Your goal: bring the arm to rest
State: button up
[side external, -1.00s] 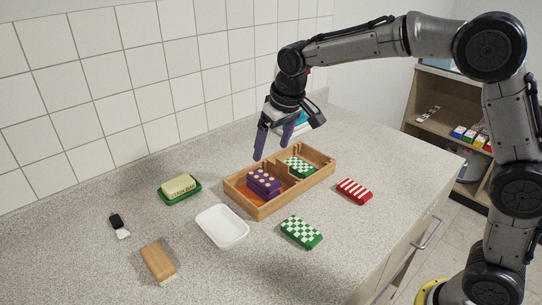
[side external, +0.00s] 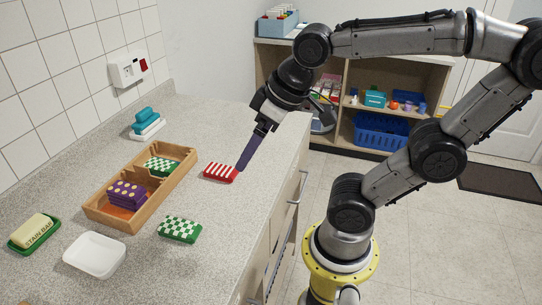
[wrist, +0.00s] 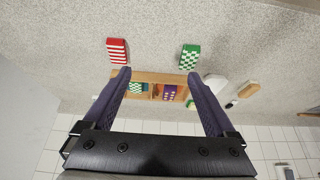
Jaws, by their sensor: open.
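My gripper (wrist: 158,95) is open and empty in the wrist view, its two purple fingers wide apart. In the side view my gripper (side external: 240,169) points down over the counter's right part, its fingers overlapping in line. The fingertips appear beside the red-and-white striped block (side external: 220,172); I cannot tell the gap there. In the wrist view the counter lies beyond the fingers, with the striped block (wrist: 118,50) at upper left.
A wooden tray (side external: 100,218) holds purple dotted and green checked blocks. Another green checked block (side external: 180,229), a white dish (side external: 95,255) and a stain bar on a green dish (side external: 35,232) lie nearby. Teal and white items (side external: 147,124) stand by the wall. A shelf unit (side external: 397,80) stands behind.

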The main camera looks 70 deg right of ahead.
jog(key=s+f, duration=0.2)
jog(key=s, duration=0.1)
jog(key=shift+s+d, duration=0.1)
jog(key=shift+s, duration=0.15)
